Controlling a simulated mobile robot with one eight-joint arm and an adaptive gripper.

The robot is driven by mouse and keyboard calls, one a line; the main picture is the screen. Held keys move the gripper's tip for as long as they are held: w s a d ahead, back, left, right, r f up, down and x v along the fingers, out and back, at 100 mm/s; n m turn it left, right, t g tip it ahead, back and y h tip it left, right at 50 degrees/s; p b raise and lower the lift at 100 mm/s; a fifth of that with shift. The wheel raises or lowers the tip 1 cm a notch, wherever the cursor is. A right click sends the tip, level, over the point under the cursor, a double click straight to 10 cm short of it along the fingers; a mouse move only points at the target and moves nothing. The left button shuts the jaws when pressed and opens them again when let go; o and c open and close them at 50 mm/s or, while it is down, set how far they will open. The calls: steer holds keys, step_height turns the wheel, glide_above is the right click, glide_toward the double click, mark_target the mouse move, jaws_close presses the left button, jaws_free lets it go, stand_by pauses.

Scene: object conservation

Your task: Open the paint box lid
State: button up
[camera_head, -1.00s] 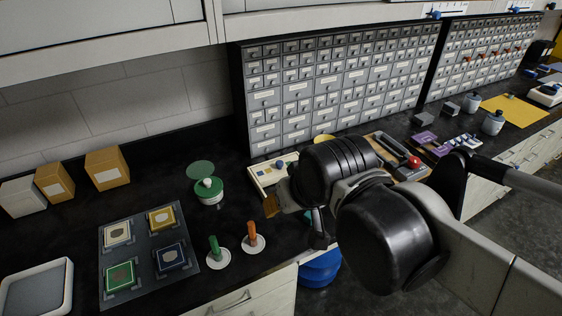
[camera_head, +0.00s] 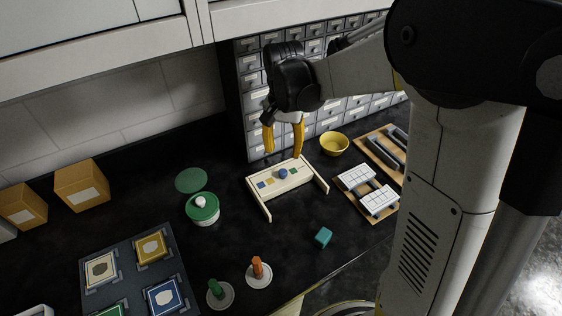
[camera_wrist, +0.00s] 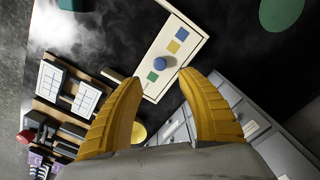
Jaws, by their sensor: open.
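The cream paint box (camera_head: 262,203) has a flat top with coloured squares and a round blue knob (camera_head: 283,174). It sits on the dark counter, and its lid looks shut. My gripper (camera_head: 283,154) is open and empty, its two yellow fingers pointing down above the back edge of the box, apart from the knob. In the wrist view the box (camera_wrist: 183,65) lies beyond my fingertips (camera_wrist: 163,78), with the blue knob (camera_wrist: 159,63) showing between and just past them.
A green lidded pot (camera_head: 203,212) and a flat green disc (camera_head: 191,180) stand left of the box. A yellow bowl (camera_head: 334,143) and a wooden tray (camera_head: 381,217) with white blocks are right. A teal cube (camera_head: 323,237) lies in front. Grey drawers (camera_head: 253,82) rise close behind.

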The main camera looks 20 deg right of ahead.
mark_target(283, 171)
step_height(283, 171, down, 9)
steer(key=b, duration=0.3)
steer(key=shift+f, duration=0.2)
jaws_close()
